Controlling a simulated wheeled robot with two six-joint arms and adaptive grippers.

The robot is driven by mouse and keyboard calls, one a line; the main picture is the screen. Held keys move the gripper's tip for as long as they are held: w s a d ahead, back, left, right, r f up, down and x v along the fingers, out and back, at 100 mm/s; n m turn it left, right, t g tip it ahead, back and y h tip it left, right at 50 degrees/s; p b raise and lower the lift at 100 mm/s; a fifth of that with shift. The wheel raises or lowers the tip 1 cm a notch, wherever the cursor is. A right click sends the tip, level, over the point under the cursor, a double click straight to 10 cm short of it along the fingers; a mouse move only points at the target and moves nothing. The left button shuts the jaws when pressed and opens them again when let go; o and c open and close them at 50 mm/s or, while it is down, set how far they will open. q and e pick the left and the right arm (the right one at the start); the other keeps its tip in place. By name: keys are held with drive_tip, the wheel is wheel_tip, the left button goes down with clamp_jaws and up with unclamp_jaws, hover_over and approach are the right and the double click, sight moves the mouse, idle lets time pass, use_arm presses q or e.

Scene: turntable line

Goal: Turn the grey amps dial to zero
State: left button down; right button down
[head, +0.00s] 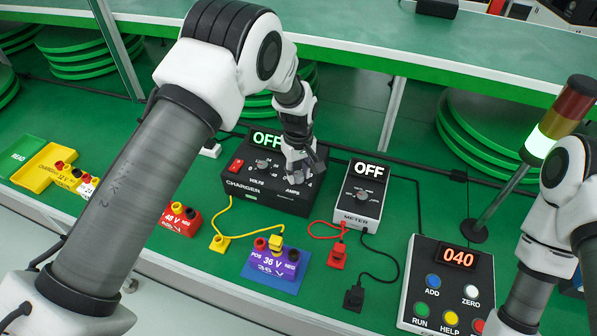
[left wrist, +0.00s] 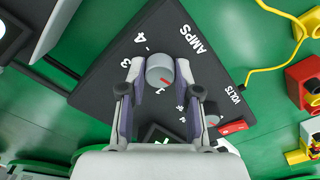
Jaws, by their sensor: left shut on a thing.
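The black charger (head: 232,187) stands on the green bench, its display reading OFF. The grey amps dial (left wrist: 160,71) sits on its face, with a red mark pointing to the lower right in the left wrist view, near a digit that looks like 1. My left gripper (left wrist: 158,70) has a finger on each side of this dial and is shut on it. In the head view my left gripper (head: 302,172) covers most of the dial. The volts dial (left wrist: 211,120) is beside it, partly hidden by my gripper. My right gripper is out of view.
A meter (head: 358,193) reading OFF stands right of the charger. In front are a purple 36 V battery (head: 279,263) and a red 48 V one (head: 180,219). A button box (head: 448,285) showing 040 and a signal lamp (head: 547,137) are at right. Cables cross the bench.

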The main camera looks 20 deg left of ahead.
sight(298, 174)
use_arm(q)
drive_tip(key=shift+s+f, duration=0.15)
drive_tip(key=shift+f, duration=0.05)
drive_tip(key=c, duration=0.9)
unclamp_jaws()
drive_tip(key=shift+o, duration=0.4)
drive_tip(key=shift+w+r, duration=0.2)
wheel_tip(298, 174, up, 12)
drive_tip(key=shift+f, duration=0.15)
